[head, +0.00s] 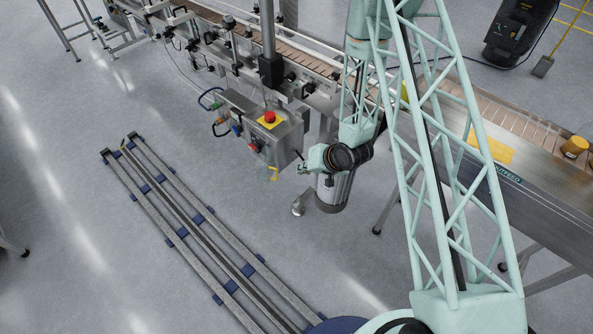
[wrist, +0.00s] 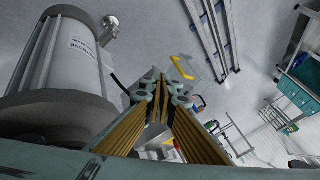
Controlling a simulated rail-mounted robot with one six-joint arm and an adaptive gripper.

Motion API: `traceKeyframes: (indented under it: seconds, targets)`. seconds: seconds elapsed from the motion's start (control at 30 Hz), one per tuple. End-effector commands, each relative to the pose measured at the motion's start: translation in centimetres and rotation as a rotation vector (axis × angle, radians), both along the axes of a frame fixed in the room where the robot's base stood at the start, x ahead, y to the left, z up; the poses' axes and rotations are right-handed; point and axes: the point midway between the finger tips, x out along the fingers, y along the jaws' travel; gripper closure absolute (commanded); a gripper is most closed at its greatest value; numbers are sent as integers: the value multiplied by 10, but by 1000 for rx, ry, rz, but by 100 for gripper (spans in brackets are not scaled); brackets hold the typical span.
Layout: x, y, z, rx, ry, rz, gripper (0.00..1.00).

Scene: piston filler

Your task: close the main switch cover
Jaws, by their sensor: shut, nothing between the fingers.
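The control box (head: 262,135) hangs beside the conveyor, with a red emergency button (head: 269,117) on a yellow plate on top and a red switch knob (head: 254,147) on its front. A clear cover with a yellow edge (head: 273,173) sticks out at the box's lower front corner and looks swung open. In the wrist view the cover (wrist: 184,67) is just beyond and right of the fingertips, apparently not touching them. My gripper (head: 303,169) is right of the cover in the head view. Its fingers (wrist: 163,80) are shut and empty. The cover's hinge is not clear.
Cables with coloured connectors (head: 210,100) hang at the box's left. Floor rails (head: 190,220) run below left, with open floor around.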

Motion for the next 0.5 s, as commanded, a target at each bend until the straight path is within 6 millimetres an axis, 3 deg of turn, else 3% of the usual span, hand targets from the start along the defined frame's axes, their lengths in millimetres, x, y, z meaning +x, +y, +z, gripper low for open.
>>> traceKeyframes:
  seconds: [0.5]
  targets:
    - [25, 23, -47, -1, 0, 2, 100]
